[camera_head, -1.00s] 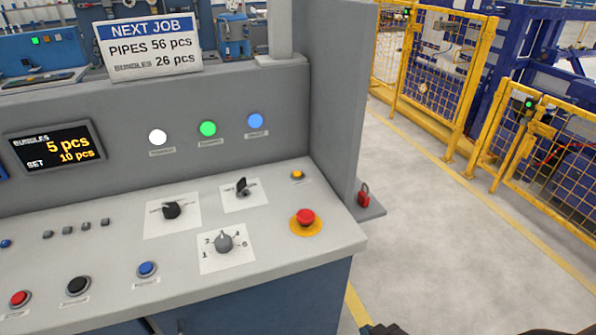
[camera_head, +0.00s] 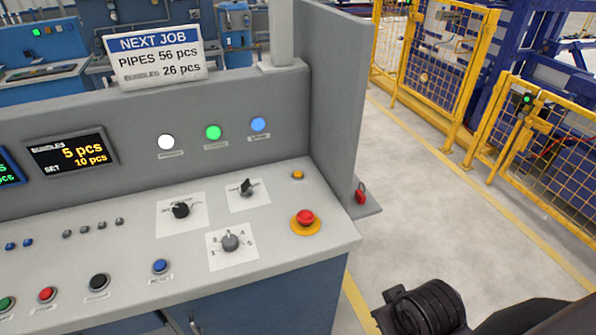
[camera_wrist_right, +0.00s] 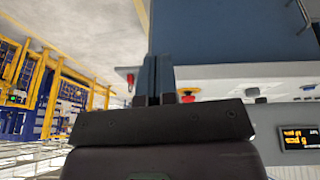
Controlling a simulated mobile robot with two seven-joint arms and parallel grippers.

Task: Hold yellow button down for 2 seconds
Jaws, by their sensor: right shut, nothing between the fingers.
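The small yellow button (camera_head: 298,175) sits at the back right of the grey control panel (camera_head: 290,262), behind the red mushroom button with its yellow ring (camera_head: 305,219). My right gripper shows in the right wrist view with its two dark fingers (camera_wrist_right: 153,78) together and nothing between them. In the head view a black part of my right arm (camera_head: 425,306) is at the lower right, in front of and to the right of the panel, clear of the yellow button. I cannot make out the yellow button in the wrist view. My left gripper is not in view.
Rotary switches (camera_head: 230,242) stand left of the red mushroom button. An upright grey wall (camera_head: 335,110) borders the panel's right end, with a red padlock (camera_head: 361,193) beside it. Open floor (camera_head: 430,190) and yellow fencing (camera_head: 540,135) lie to the right.

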